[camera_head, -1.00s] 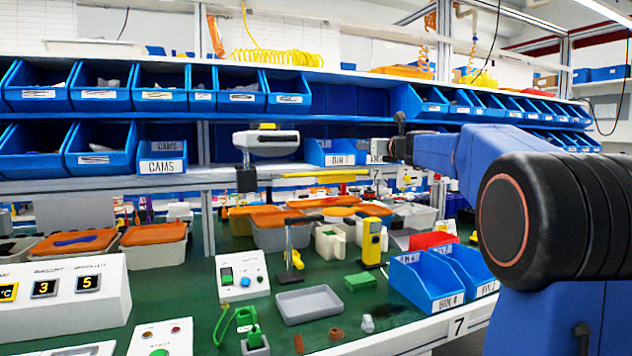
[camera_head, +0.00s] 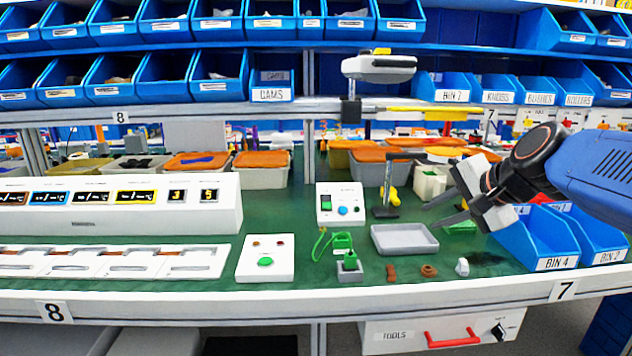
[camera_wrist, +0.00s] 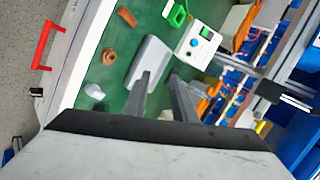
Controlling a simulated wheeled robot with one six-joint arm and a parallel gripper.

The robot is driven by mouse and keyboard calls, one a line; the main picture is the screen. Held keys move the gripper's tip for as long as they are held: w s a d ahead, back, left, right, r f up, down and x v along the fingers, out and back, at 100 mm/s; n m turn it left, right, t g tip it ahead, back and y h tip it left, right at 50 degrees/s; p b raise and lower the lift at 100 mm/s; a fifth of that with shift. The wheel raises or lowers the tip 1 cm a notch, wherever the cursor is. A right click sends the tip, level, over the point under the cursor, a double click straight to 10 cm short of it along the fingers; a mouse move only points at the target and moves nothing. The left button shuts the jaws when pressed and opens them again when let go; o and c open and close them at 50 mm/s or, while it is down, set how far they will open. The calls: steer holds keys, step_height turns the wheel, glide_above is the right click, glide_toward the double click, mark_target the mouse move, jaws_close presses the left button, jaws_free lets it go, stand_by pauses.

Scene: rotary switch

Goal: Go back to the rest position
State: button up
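My gripper (camera_head: 430,217) is in the right part of the head view, above the green bench top and to the right of the grey tray (camera_head: 404,239). Its two fingers are apart, with nothing between them. In the wrist view, the fingers (camera_wrist: 160,78) point toward the tray (camera_wrist: 148,62), with a gap between them. A small white part (camera_head: 462,267), a brown ring (camera_head: 429,271) and a brown block (camera_head: 391,273) lie in front of the tray. A green part (camera_head: 349,261) sits in a small grey fixture to their left.
Blue bins (camera_head: 540,240) stand at the right, under my arm. A lamp-like white device (camera_head: 379,68) hangs above the bench. A white box with a green button (camera_head: 265,261) and a control box (camera_head: 340,204) stand left of the tray. A drawer with a red handle (camera_head: 451,337) is below.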

steer(key=s+d+f+n+g+h, duration=0.1)
steer(key=s+f+n+g+h, duration=0.1)
steer(key=s+f+n, duration=0.4)
steer(key=s+d+f+n+g+h, duration=0.1)
steer(key=s+f+n, duration=0.5)
steer(key=s+f, duration=0.7)
steer(key=s+d+g, duration=0.1)
steer(key=s, duration=0.2)
steer(key=shift+h, duration=0.4)
